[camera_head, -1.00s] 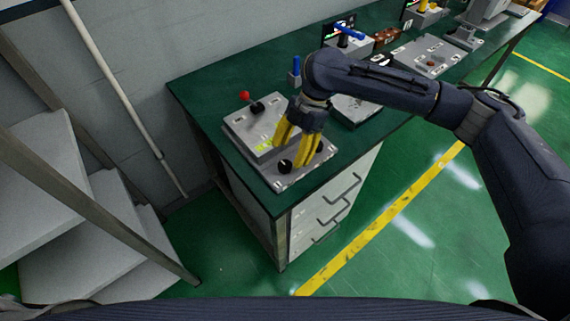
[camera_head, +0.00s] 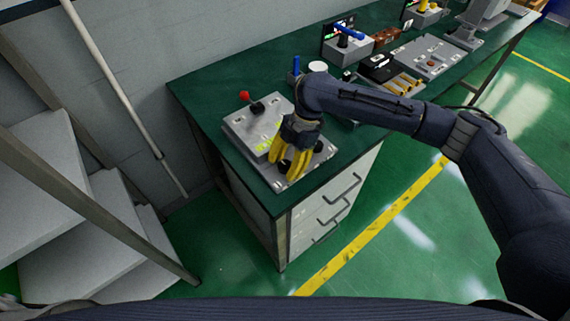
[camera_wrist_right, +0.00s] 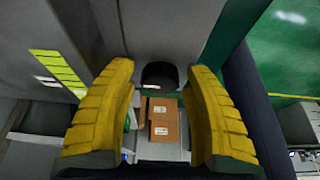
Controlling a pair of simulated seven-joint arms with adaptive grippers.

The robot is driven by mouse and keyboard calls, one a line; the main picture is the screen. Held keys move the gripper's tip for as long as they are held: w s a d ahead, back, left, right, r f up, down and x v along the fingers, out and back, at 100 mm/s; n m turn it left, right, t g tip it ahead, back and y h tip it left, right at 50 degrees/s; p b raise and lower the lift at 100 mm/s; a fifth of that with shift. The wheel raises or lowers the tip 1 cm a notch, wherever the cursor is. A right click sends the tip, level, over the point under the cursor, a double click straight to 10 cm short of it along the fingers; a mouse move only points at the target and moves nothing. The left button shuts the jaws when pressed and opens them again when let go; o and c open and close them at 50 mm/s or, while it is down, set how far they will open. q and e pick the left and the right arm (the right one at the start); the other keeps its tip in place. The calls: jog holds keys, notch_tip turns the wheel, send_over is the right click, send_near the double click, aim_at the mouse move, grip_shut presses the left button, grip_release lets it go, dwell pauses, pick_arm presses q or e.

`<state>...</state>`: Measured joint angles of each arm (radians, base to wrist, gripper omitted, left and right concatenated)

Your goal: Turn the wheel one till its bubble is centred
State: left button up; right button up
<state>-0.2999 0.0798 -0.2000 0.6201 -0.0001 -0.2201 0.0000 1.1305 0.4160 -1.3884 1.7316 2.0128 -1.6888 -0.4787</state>
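A grey device (camera_head: 240,122) sits at the near end of the green bench. It has a black round knob (camera_head: 284,166) near its front edge, likely wheel one, and a second dark knob (camera_head: 318,147) to the right. A yellow-green strip (camera_head: 264,146), possibly the bubble level, lies beside my gripper; it shows in the right wrist view (camera_wrist_right: 58,68) too, but no bubble can be made out. My right gripper (camera_head: 286,168) is open, pointing down, with its yellow fingers on either side of the black knob (camera_wrist_right: 160,76) and gaps visible. My left gripper is not in view.
A red-balled lever (camera_head: 246,97) stands on the device's far left. Behind it on the bench are a blue upright piece (camera_head: 296,66), a blue-handled valve (camera_head: 348,33) and other equipment. Brown boxes (camera_wrist_right: 163,122) appear in the wrist view. Stairs (camera_head: 70,190) stand at left.

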grip_shut()
jog(key=shift+s, duration=0.1)
dwell(0.3)
jog(key=m+t, duration=0.1)
jog(key=m, duration=0.2)
jog(key=m+t+y, duration=0.1)
jog(key=m, duration=0.2)
jog(key=shift+m, duration=0.4)
jog(key=m+t, duration=0.2)
jog(key=m, duration=0.2)
jog(key=shift+a, duration=0.1)
jog(key=shift+m+t+h, duration=0.3)
jog(key=shift+m+t, duration=0.4)
jog(key=shift+m, duration=1.4)
jog(key=shift+o, duration=1.3)
grip_release()
jog(key=v, duration=1.2)
